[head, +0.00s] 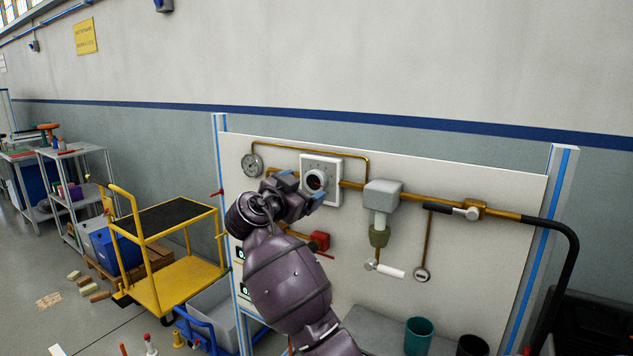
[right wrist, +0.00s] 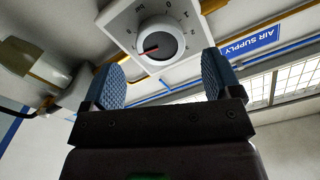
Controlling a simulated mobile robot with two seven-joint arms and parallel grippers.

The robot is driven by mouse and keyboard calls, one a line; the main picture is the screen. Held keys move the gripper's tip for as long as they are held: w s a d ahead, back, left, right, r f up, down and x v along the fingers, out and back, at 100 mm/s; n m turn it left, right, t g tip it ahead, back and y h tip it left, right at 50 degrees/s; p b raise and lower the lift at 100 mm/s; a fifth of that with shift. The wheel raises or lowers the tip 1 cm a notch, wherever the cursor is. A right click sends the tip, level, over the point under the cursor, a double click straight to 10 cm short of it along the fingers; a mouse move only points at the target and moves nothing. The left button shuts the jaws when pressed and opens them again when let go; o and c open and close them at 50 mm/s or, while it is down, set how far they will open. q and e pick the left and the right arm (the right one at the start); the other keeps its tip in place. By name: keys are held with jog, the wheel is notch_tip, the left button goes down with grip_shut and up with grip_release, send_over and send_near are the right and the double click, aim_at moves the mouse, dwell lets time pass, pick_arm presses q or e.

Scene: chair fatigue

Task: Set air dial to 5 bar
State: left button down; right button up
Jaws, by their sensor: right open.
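The air dial is a round pale knob (head: 316,181) on a white square plate (head: 335,171) fixed to the panel. In the right wrist view the knob (right wrist: 160,43) shows a dark face with a red pointer line slanting toward the picture's lower left. Marks ring it on the plate, but I cannot read the pointer's setting surely. My right gripper (head: 304,188) is in front of the knob at its lower left and partly overlaps the plate. In the wrist view its blue pads (right wrist: 161,68) are wide apart with nothing between them, and the knob lies beyond them. My left gripper is out of view.
Around the dial are a round gauge (head: 252,165), brass pipes (head: 425,198), a grey box fitting (head: 382,193) and a red valve (head: 320,241). A blue AIR SUPPLY sign (right wrist: 254,43) is upside down in the wrist view. A yellow cart (head: 168,262) stands left.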

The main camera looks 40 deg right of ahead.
aim_at(313, 183)
jog(key=shift+x, duration=3.2)
jog(key=c, duration=0.9)
